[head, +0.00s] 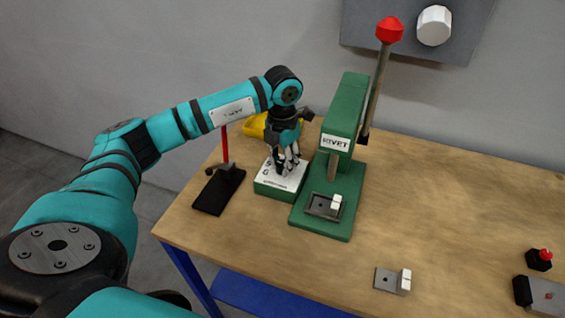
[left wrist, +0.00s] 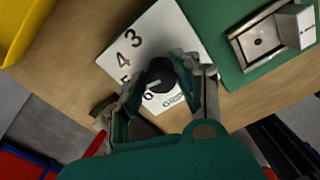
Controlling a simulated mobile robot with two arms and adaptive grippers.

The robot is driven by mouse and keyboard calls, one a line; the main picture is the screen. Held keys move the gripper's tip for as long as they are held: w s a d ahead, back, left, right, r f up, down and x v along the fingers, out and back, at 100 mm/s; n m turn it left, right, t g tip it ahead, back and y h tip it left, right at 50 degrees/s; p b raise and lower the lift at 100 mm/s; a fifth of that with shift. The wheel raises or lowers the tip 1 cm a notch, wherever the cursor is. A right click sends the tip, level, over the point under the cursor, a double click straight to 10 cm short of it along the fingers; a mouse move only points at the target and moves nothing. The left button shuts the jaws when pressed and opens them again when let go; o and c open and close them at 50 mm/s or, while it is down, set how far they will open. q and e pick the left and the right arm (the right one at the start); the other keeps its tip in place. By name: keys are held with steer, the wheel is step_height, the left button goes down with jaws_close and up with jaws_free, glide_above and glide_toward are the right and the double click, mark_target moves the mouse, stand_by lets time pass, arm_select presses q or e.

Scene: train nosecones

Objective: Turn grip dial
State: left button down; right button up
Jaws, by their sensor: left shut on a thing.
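The grip dial is a round black knob with a pale pointer line, seen in the left wrist view (left wrist: 160,76). It sits on a white-topped green box (head: 268,188) marked with numbers, which also shows in the left wrist view (left wrist: 160,28). My left gripper (head: 286,168) comes down over the box from above. In the left wrist view the gripper's fingers (left wrist: 168,84) are on both sides of the knob and shut on it. In the head view the fingers hide the knob. My right gripper is not in view.
A green rivet press (head: 347,115) with a red-knobbed lever (head: 389,30) stands right beside the box. A yellow bin (head: 256,126) is behind, and a black stand with a red rod (head: 220,190) is left. A small plate with a white block (head: 392,281) lies at front right. The table's right middle is clear.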

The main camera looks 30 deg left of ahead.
mark_target(282, 163)
arm_select(q)
steer(key=n, duration=0.4)
steer(key=shift+n+b, duration=0.3)
steer(key=shift+n, duration=1.9)
steer(key=shift+r, duration=0.1)
steer(key=c, duration=0.9)
jaws_free()
steer(key=shift+c, duration=0.2)
step_height(282, 163, up, 12)
